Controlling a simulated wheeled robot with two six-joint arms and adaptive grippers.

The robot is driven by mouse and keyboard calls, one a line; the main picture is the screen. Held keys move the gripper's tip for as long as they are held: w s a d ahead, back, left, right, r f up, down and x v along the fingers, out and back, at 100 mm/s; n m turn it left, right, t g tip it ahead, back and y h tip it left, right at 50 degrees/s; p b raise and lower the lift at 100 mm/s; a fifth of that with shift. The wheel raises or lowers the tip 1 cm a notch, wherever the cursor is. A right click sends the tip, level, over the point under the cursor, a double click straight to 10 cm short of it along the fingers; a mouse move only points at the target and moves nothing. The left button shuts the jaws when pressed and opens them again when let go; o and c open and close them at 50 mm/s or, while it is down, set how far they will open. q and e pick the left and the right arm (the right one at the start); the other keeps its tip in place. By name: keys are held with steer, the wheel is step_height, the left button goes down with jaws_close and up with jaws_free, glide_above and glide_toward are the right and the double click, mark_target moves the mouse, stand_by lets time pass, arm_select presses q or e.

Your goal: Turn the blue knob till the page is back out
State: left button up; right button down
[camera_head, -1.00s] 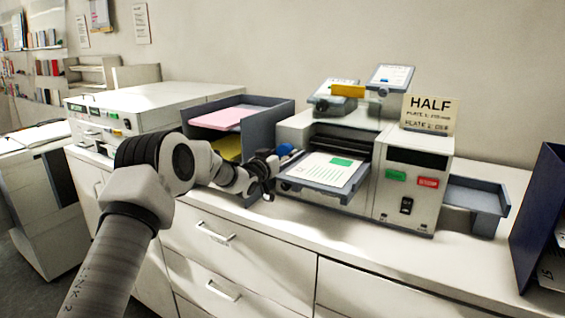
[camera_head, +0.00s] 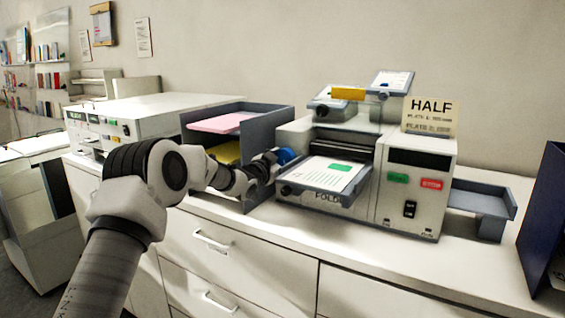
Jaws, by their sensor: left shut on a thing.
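The blue knob (camera_head: 286,155) is on the left side of the grey folding machine (camera_head: 415,204). My left gripper (camera_head: 272,165) is at the knob and shut on it; the fingers partly hide it. A white page (camera_head: 326,174) with a green block and lines of print lies on the machine's front feed tray (camera_head: 343,195). The page's far edge is near the dark rollers, and I cannot tell whether any of it is inside them. My right gripper is not in view.
A dark tray rack (camera_head: 265,124) with pink and yellow paper stands left of the machine. An output tray (camera_head: 481,199) sticks out at right, near a dark blue holder (camera_head: 545,215). A HALF sign (camera_head: 430,112) stands on top.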

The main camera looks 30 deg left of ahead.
arm_select(q)
steer(key=shift+r, duration=0.2)
steer(key=o, duration=1.1)
steer(key=shift+o, duration=0.3)
steer(key=shift+w+f, duration=0.1)
steer(key=shift+f, duration=0.05)
steer(key=s, duration=1.2)
steer(key=shift+a, duration=0.2)
